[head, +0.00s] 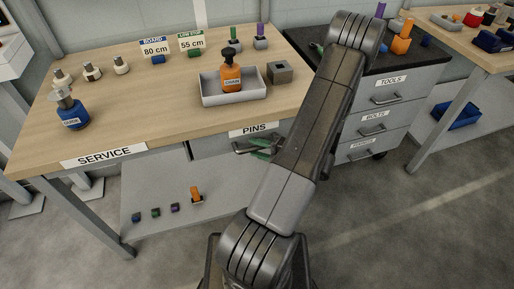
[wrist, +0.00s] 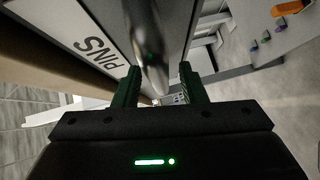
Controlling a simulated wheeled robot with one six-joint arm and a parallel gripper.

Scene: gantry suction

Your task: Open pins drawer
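The pins drawer (head: 211,146) has a grey front under the edge of the wooden bench, below the PINS label (head: 254,130). Its metal bar handle (wrist: 149,45) shows in the wrist view, between the two green fingers of my gripper (wrist: 160,88). The fingers stand apart, with a gap visible on each side of the bar. In the head view my gripper (head: 262,147) is at the drawer front, and my arm hides the drawer's right part. I cannot tell whether the fingers touch the handle. The drawer looks shut.
The wooden bench (head: 150,120) carries a grey tray (head: 235,97) with an orange bottle, a blue bottle (head: 70,112) and several small parts. A lower shelf (head: 160,222) holds small pieces. A grey drawer cabinet (head: 385,115) stands right. The floor (head: 400,230) there is clear.

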